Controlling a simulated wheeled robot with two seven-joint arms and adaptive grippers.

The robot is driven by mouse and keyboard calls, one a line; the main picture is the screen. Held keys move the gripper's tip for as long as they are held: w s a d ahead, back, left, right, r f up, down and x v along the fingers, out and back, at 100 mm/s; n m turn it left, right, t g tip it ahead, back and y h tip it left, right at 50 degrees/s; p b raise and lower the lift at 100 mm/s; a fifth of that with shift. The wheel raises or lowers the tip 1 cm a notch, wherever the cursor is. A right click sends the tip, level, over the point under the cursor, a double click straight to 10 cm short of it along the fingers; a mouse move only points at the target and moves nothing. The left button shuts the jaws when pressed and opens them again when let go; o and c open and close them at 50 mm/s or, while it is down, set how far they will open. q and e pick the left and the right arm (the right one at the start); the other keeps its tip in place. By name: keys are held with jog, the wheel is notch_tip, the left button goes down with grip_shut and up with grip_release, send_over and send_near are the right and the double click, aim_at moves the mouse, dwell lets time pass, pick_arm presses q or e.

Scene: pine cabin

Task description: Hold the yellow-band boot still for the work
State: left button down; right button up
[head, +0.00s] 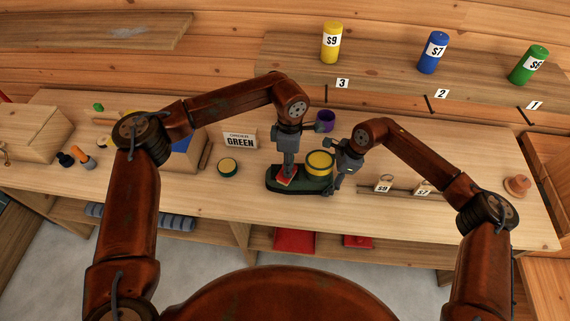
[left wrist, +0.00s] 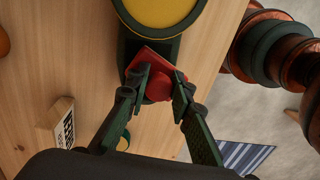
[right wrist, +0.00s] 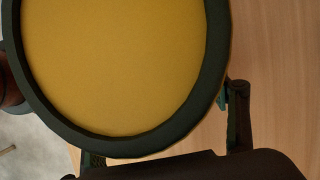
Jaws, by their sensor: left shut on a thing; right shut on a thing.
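The dark green boot (head: 300,187) stands on the bench, its round shaft with a yellow top (head: 320,163) at the right and its toe at the left. My left gripper (head: 287,172) points down over the toe, shut on the knob of a red block (left wrist: 160,85) that appears to rest on the toe. My right gripper (head: 335,182) is at the right side of the shaft, shut on the boot. In the right wrist view the dark rim and yellow top (right wrist: 115,65) fill much of the picture; the grip contact is partly hidden.
A purple cup (head: 325,120) is behind. A rail with tags (head: 400,191) lies right. Yellow (head: 332,42), blue (head: 432,52) and green (head: 529,65) bottles stand on the shelf.

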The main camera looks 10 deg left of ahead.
pick_arm(q)
jog(key=a, duration=0.3)
jog(key=shift+s, duration=0.15)
notch_tip(320, 180, up, 3)
jog(key=shift+d+f, duration=0.15)
jog(key=shift+f, duration=0.05)
jog(key=shift+r, duration=2.85)
pick_arm(e)
jog(key=o, duration=1.6)
